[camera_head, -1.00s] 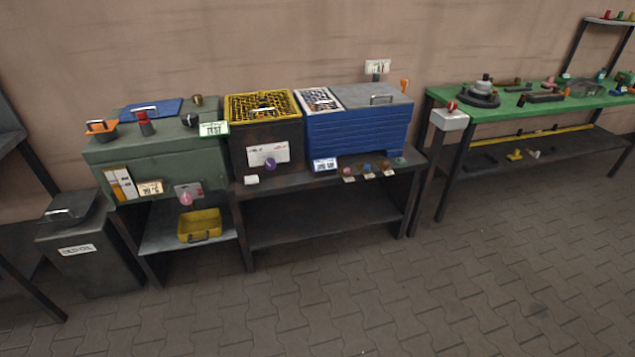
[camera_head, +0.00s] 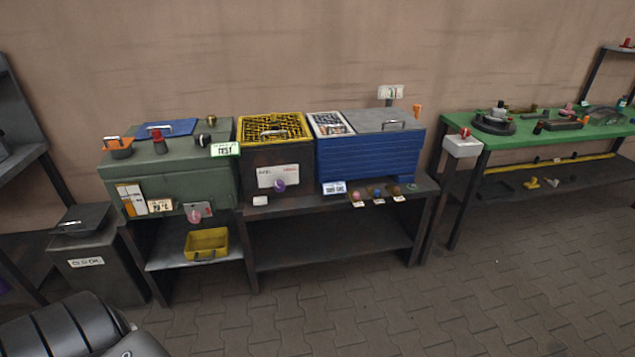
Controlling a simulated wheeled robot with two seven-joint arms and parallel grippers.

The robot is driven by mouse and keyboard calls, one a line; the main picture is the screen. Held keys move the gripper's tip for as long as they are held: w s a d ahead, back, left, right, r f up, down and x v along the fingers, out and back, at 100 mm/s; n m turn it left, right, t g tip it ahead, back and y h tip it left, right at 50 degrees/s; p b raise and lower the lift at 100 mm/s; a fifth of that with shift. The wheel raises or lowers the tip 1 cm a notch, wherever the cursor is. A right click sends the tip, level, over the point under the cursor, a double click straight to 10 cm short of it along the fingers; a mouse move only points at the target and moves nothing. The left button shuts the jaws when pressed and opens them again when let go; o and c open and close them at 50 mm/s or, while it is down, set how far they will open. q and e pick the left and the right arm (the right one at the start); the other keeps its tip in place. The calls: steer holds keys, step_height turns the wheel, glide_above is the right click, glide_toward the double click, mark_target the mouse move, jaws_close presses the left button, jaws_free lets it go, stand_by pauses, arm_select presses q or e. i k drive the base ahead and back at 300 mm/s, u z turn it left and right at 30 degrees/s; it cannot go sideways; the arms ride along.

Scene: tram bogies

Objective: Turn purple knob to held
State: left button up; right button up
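The purple knob (camera_head: 279,185) sits on a white label plate (camera_head: 290,176) on the front of the dark box with the yellow grid top (camera_head: 270,127). The lettering on the plate is too small to read, so the knob's setting cannot be told. A black ribbed part of my own arm shows at the bottom left of the view, well apart from the knob. Neither of my grippers is in view.
A green machine (camera_head: 178,183) with a pink knob (camera_head: 194,216) stands left of the box, and a blue ribbed unit (camera_head: 367,156) stands right. Small knobs line the bench's front edge. A green table (camera_head: 550,136) is at right. The paved floor (camera_head: 400,320) in front is clear.

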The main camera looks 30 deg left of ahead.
mark_target(279, 185)
steer(key=z, duration=0.4)
steer(key=i, duration=0.85)
steer(key=u, duration=0.6)
steer(key=i, duration=0.75)
steer(key=u, duration=0.7)
